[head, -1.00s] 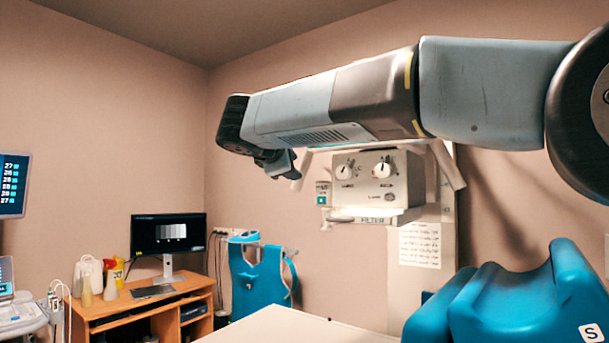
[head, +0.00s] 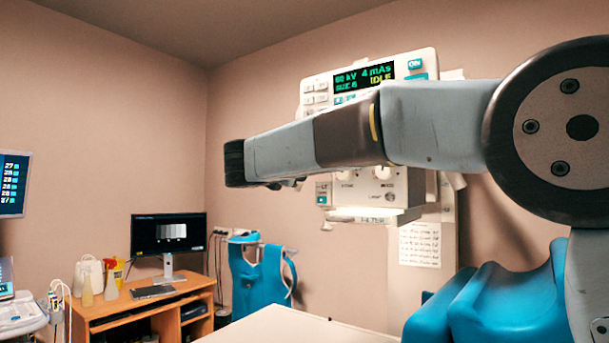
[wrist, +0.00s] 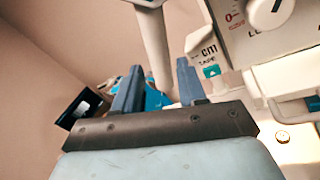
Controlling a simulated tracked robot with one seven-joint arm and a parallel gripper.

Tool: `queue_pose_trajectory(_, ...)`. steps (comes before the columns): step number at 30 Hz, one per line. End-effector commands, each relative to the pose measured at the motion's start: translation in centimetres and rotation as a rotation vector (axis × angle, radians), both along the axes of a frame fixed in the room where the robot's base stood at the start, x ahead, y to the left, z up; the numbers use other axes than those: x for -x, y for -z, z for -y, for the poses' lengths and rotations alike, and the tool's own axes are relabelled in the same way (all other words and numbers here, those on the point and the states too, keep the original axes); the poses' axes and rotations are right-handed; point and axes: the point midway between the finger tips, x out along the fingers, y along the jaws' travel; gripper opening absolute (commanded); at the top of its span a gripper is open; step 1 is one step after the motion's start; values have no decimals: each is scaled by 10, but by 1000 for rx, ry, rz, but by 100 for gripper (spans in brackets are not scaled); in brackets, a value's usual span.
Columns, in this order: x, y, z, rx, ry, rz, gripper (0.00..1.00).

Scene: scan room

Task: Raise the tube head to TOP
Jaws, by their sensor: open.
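The tube head stands on the wall column in the head view. Its control panel (head: 370,85) has a lit display that seems to read 60 kV, 4 mAs and IDLE. Its lower knob box (head: 385,190) is partly hidden behind my arm, with a lit underside. In the wrist view, my gripper (wrist: 160,85) is open, its two blue-grey fingers apart with nothing held. A white handle bar (wrist: 152,45) runs down near the fingers; I cannot tell whether they touch. The knob box (wrist: 265,30) and a cm TAPE label (wrist: 210,57) show on the right.
A light tabletop (head: 290,328) lies below in front. A blue apron (head: 262,275) hangs by the back wall. A wooden desk (head: 150,303) carries a dark monitor (head: 168,234), and white equipment (head: 22,315) stands at far left.

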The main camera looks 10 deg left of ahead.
Motion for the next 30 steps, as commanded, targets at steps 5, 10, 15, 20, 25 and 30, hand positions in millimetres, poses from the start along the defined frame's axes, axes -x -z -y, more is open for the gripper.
queue_pose_trajectory(5, -32, 1, 6, -1, 2, -1, 41)
queue_pose_trajectory(10, -57, 1, 10, -1, 2, -1, 41)
queue_pose_trajectory(15, -71, 0, 13, -1, 1, 0, 41)
queue_pose_trajectory(20, -76, 0, 14, -1, 0, 0, 41)
queue_pose_trajectory(25, -77, 0, 14, -1, -1, 1, 41)
queue_pose_trajectory(30, -76, 0, 14, -1, 0, 0, 31)
